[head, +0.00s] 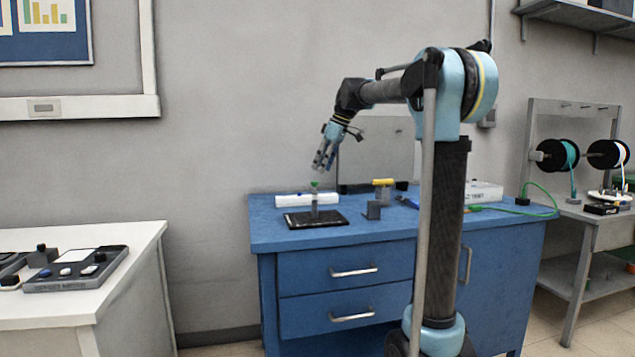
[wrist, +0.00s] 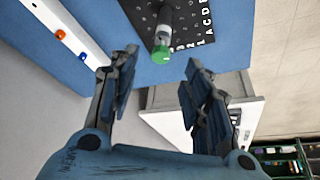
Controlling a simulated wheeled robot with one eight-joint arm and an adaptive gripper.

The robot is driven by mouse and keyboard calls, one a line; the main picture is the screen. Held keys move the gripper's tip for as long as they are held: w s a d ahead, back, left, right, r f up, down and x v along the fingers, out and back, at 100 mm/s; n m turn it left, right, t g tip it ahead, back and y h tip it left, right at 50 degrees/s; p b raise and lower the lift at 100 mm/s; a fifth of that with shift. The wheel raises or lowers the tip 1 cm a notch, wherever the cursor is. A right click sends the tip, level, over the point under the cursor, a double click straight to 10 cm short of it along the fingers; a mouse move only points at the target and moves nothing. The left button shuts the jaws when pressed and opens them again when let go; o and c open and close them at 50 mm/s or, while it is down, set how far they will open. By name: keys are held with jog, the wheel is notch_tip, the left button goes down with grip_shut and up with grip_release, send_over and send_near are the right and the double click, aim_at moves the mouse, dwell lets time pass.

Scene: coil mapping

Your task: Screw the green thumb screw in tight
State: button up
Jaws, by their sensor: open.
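The green thumb screw (head: 314,184) sits on top of a grey upright post (head: 314,204), which stands on a black board (head: 335,217) on the blue cabinet. In the wrist view the green screw head (wrist: 161,54) shows at the near end of the post (wrist: 164,27), between the two fingers but beyond their tips. How deep the screw sits in the post cannot be told. My gripper (head: 321,166) points down, a little above the screw and apart from it. In the wrist view my gripper (wrist: 161,62) is open with nothing between its fingers.
A white bar (head: 290,201) lies behind the board on the blue cabinet (head: 270,234). To the right stand a small grey block (head: 374,209) and a yellow-topped piece (head: 383,188). A grey panel (head: 390,148) stands behind. The cabinet's front left corner is clear.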

aim_at(315, 182)
jog(key=shift+x, duration=3.05)
grip_shut()
jog(key=c, duration=1)
grip_release()
grip_shut()
jog(key=m+t, duration=0.1)
jog(key=m, duration=0.1)
jog(key=shift+s+m, duration=0.15)
jog(key=shift+m, duration=0.15)
jog(key=m, duration=0.2)
jog(key=m+t+h, duration=0.1)
jog(key=m, duration=0.1)
jog(key=shift+s+a+f+h, duration=0.1)
jog(key=shift+a+h, duration=0.1)
jog(key=shift+h, duration=0.1)
jog(key=m+h, duration=0.1)
jog(key=m, duration=0.3)
jog(key=shift+a+m+t+h, duration=0.15)
jog(key=shift+m+t+h, duration=0.25)
